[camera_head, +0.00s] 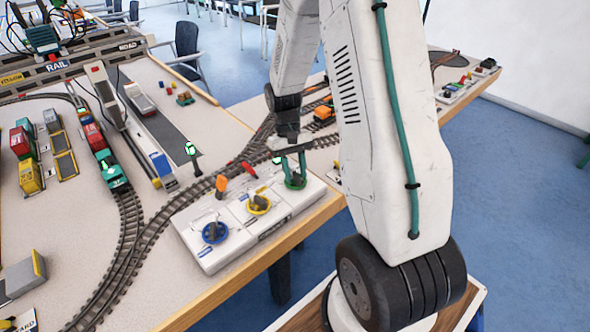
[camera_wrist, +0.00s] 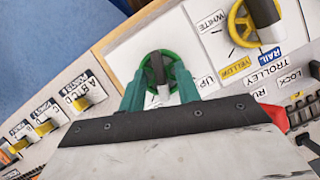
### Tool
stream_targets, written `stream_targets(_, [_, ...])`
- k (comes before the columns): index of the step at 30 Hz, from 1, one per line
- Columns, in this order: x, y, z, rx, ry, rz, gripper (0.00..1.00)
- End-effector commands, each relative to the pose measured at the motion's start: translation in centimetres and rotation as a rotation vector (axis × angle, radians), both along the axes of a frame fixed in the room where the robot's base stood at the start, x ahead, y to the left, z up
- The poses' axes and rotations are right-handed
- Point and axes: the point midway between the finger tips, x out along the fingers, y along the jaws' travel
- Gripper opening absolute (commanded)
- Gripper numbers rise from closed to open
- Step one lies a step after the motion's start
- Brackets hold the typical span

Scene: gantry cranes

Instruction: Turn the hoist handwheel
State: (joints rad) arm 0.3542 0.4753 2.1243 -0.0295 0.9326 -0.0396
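A green handwheel (camera_head: 296,182) sits on the white control box (camera_head: 232,232) near the table's front edge. In the wrist view the green handwheel (camera_wrist: 166,62) lies beside a label ending in "UP"; no full hoist label is readable. My gripper (camera_head: 294,174) points down over this wheel. In the wrist view its teal fingers (camera_wrist: 160,80) are apart, one at each side of the wheel. I cannot tell whether they touch the rim. A pale grip shows between them. A yellow handwheel (camera_head: 258,205) and a blue handwheel (camera_head: 214,233) are on the same box.
Curved train track (camera_head: 140,240) runs behind the box. An orange vehicle (camera_head: 323,114) is farther back. A panel with yellow switches (camera_wrist: 45,126) shows in the wrist view.

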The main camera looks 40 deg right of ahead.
Motion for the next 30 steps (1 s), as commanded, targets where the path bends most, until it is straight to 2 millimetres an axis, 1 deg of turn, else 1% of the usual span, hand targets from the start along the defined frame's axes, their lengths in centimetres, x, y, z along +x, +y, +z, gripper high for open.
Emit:
stream_targets(5, [0.2,0.0,0.4,0.000,-0.001,0.000,0.33])
stream_targets(8, [0.7,-0.2,1.5,-0.001,-0.004,0.000,0.33])
stream_targets(15, [2.2,-0.6,5.3,-0.001,-0.004,0.000,0.33])
stream_targets(18, [2.6,-0.8,6.4,-0.001,-0.002,0.000,0.33])
stream_targets(22, [2.9,-0.8,7.2,0.000,-0.001,0.000,0.33])
stream_targets(30, [2.9,-0.9,7.2,0.000,0.000,0.000,0.33])
